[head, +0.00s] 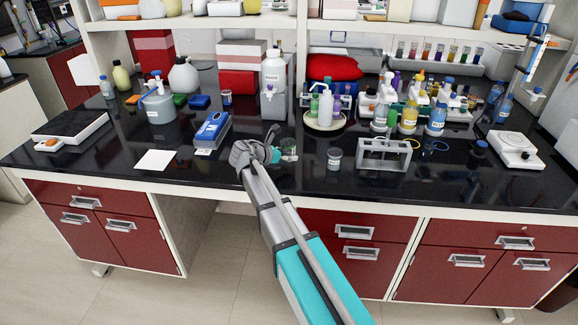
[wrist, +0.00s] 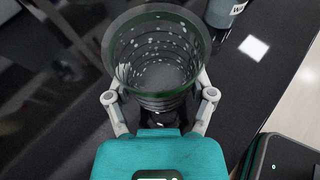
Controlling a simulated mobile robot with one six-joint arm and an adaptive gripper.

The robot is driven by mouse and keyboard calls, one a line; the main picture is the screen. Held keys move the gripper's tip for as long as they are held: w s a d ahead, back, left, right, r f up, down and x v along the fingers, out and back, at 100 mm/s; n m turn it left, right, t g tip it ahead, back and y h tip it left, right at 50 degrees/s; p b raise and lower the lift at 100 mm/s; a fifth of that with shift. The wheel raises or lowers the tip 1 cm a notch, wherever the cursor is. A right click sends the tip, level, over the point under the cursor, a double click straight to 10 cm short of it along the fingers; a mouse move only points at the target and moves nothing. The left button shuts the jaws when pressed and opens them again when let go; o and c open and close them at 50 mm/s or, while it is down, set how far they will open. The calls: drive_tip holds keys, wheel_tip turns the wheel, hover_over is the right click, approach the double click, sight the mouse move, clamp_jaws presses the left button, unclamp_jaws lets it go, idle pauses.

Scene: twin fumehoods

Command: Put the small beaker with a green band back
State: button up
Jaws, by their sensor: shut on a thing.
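The small beaker (wrist: 152,62) is clear glass with a green band around its rim, and white marks show on its wall. In the wrist view it stands between the two fingers of my gripper (wrist: 158,108), which is shut on it. In the head view my gripper (head: 262,157) is over the front part of the black bench, and the beaker (head: 288,153) shows just to its right, partly hidden by the fingers. I cannot tell whether the beaker's base touches the bench.
A small labelled jar (head: 334,158) stands to the right, with a grey rack (head: 384,158) beyond it. A blue device (head: 212,130) and a white sheet (head: 156,160) lie to the left. The bench front between gripper and jar is clear.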

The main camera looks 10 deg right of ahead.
idle(0.3)
drive_tip(key=shift+w+d+f+b, duration=0.15)
drive_tip(key=shift+w+f+b, duration=0.3)
drive_tip(key=shift+f+b, duration=1.55)
drive_tip(key=shift+f, duration=0.1)
drive_tip(key=o, duration=1.1)
